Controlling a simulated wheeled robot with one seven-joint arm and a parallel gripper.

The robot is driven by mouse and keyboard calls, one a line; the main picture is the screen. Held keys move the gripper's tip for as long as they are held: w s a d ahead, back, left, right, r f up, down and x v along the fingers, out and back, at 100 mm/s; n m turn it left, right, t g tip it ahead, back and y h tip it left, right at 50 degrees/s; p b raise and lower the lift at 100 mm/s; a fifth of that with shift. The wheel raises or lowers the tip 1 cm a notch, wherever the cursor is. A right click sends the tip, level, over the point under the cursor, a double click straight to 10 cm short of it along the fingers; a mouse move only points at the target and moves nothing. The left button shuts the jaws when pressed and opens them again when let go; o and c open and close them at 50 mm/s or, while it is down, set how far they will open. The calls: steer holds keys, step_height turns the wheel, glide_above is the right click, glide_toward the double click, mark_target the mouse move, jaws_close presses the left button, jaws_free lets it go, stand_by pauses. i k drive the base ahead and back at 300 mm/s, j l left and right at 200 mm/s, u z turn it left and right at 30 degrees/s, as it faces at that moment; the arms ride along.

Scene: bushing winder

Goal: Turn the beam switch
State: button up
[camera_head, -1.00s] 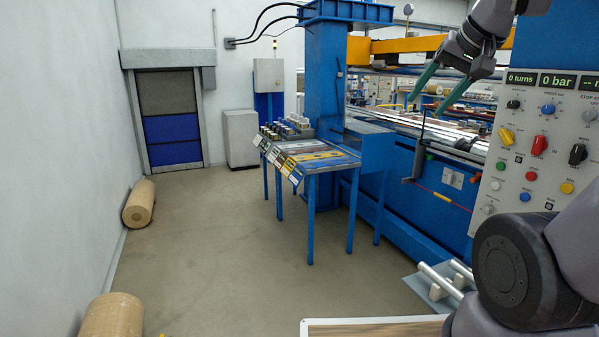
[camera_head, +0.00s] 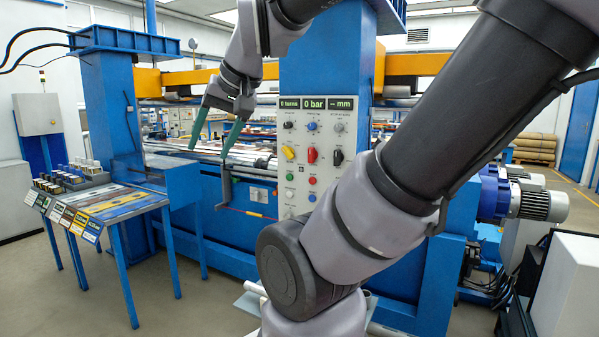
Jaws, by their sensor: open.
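The grey control panel (camera_head: 322,134) stands upright on the blue machine, right of my gripper. It has a yellow rotary switch (camera_head: 288,153), a red one (camera_head: 312,155) and a black one (camera_head: 337,157) in a row. Small knobs sit above them and round buttons below. Their labels are too small to read, so I cannot tell which is the beam switch. My arm hides the panel's lower right part. My gripper (camera_head: 208,152) has two green fingers spread apart, pointing down, empty. It hangs in the air left of the panel, apart from the switches.
A blue-legged table (camera_head: 115,210) with sample strips stands at the left. A blue column (camera_head: 108,110) rises behind it. A dark bracket (camera_head: 226,188) stands below my gripper. Motors (camera_head: 528,203) stick out at the right. Open floor lies at the front left.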

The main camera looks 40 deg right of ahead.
mark_target(290, 152)
steer(key=z, duration=1.15)
steer(key=i+j+z, duration=0.35)
steer(key=j, duration=0.35)
steer(key=i+j+z, duration=0.15)
steer(key=j, duration=0.2)
steer(key=i+j+z, duration=0.15)
steer(key=j, duration=0.25)
steer(key=i+j+z, duration=0.2)
steer(key=j, duration=0.2)
steer(key=i+j+z, duration=0.15)
steer(key=j, duration=0.3)
steer(key=i+j+z, duration=0.15)
steer(key=j+z, duration=0.15)
steer(key=j, duration=0.35)
steer(key=i+j+z, duration=0.1)
steer(key=j+z, duration=0.2)
steer(key=j, duration=0.35)
